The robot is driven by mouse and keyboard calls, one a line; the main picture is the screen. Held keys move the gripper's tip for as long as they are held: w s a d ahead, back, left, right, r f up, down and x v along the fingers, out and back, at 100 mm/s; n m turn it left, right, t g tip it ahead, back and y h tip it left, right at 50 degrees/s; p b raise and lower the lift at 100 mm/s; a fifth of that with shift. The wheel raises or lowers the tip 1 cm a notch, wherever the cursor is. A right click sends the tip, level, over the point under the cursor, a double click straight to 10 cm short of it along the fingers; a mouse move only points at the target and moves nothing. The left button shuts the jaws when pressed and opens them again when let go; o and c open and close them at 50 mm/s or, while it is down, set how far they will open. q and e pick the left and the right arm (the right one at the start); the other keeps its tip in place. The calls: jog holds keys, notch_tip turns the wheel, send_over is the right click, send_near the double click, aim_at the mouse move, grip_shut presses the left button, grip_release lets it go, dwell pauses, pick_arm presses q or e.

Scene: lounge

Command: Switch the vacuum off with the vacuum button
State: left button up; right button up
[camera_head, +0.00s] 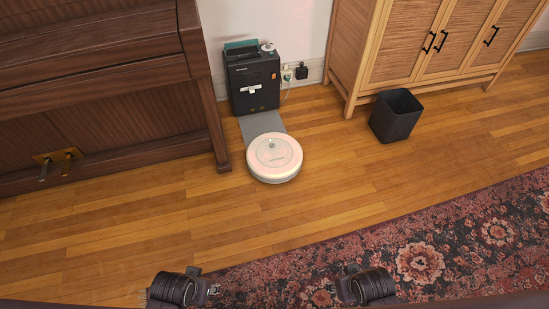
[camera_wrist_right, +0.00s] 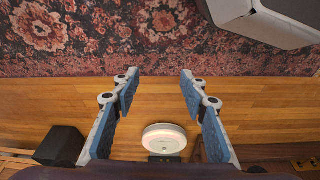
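The robot vacuum (camera_head: 274,160) is a round white disc on the wood floor, at the front end of a grey dock ramp. Its top has a pinkish tint and a small dark spot (camera_head: 271,142) near the back, perhaps the button. It also shows in the right wrist view (camera_wrist_right: 164,139), low in the picture, beyond the open fingers. My right gripper (camera_wrist_right: 159,72) is open and empty, well away from the vacuum. In the head view, dark ends of my left arm (camera_head: 178,288) and right arm (camera_head: 366,286) show at the bottom edge; the left fingers cannot be made out.
The black dock (camera_head: 252,84) stands against the wall behind the vacuum. A wooden piano (camera_head: 95,90) is at left, a cabinet (camera_head: 430,50) and a dark bin (camera_head: 396,116) at right. A patterned rug (camera_head: 420,250) lies in front; floor between is clear.

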grip_shut()
dwell(1.3)
